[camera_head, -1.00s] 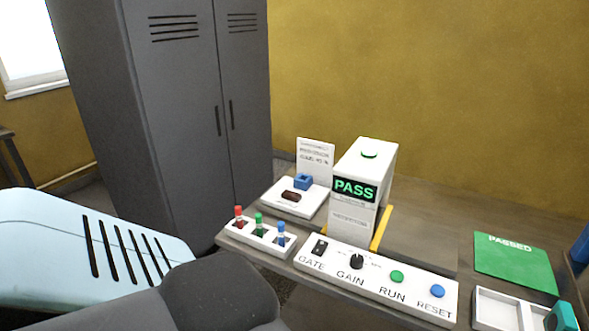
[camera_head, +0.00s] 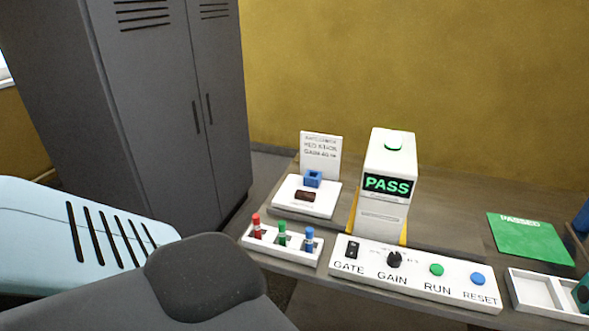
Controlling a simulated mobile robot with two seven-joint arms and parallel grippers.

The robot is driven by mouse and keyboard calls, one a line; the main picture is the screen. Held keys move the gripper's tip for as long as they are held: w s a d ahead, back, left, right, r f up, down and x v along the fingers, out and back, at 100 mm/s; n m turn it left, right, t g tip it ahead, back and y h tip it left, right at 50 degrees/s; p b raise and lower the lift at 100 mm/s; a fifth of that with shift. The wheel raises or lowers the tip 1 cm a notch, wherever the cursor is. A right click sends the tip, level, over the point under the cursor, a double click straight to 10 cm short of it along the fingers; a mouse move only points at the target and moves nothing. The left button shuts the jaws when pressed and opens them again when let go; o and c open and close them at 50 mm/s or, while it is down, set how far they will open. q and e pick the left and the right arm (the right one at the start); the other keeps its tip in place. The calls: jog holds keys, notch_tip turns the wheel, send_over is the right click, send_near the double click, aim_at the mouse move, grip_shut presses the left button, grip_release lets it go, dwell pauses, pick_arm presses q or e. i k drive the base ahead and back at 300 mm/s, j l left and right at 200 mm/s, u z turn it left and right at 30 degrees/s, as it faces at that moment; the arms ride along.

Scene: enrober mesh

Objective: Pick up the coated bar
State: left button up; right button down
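The coated bar (camera_head: 308,195) is a small dark brown block. It lies on a white plate (camera_head: 286,207) at the back left of the table, just in front of a small blue block (camera_head: 313,178) with a dark opening. Neither of my grippers shows in the head view. Only parts of my own body fill the lower left.
A white detector box (camera_head: 388,180) reading PASS stands right of the plate. A control panel (camera_head: 413,281) and a rack (camera_head: 282,254) with red, green and blue vials line the front. A green PASSED mat (camera_head: 531,238) and white tray (camera_head: 545,290) are at right.

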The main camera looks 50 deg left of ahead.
aim_at(299, 194)
jog(key=k+j, duration=0.15)
jog(key=j, duration=0.25)
jog(key=k+j, duration=0.15)
jog(key=j, duration=0.2)
jog(key=k+j, duration=0.15)
jog(key=j, duration=0.25)
jog(key=k+j, duration=0.1)
jog(key=j, duration=0.3)
jog(key=z, duration=0.05)
